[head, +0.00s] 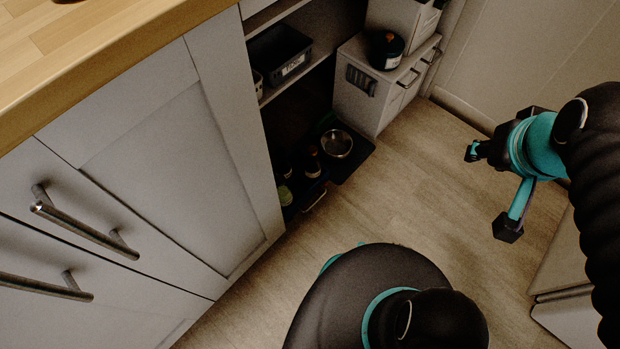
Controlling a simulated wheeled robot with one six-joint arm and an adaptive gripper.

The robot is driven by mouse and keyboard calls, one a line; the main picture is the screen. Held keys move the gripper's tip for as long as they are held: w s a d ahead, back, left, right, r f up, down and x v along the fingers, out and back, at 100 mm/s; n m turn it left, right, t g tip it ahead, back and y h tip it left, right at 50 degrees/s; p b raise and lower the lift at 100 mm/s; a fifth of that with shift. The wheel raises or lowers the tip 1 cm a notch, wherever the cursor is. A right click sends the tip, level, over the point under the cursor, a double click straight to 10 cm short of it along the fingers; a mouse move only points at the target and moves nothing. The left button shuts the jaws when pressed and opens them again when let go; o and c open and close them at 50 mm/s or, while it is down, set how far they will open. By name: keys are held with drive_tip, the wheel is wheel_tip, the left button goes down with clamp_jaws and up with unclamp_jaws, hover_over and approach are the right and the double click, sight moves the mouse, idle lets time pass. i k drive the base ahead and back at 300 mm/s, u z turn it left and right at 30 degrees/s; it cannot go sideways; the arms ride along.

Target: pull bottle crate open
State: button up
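The dark bottle crate (291,211) sits low at the floor, in the open shelf bay beyond the white cabinet. A few bottles (313,163) stand in it, and a small pale handle (316,199) shows on its front. Its left side is partly hidden by the cabinet and shadow. My gripper (489,190) is at the right, well apart from the crate over the floor. Its two dark-tipped fingers are spread wide with nothing between them.
A metal bowl (337,144) rests on a dark surface beside the crate. A black labelled bin (280,55) sits on the shelf above. White cabinets (160,140) with bar handles fill the left. The wooden floor (400,200) between crate and gripper is clear.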

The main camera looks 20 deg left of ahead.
sight(304, 190)
drive_tip(key=u, duration=1)
drive_tip(key=k, duration=0.15)
drive_tip(key=u, duration=0.5)
drive_tip(key=i, duration=0.2)
drive_tip(key=u, duration=0.95)
drive_tip(key=k, duration=0.9)
drive_tip(key=z, duration=1.4)
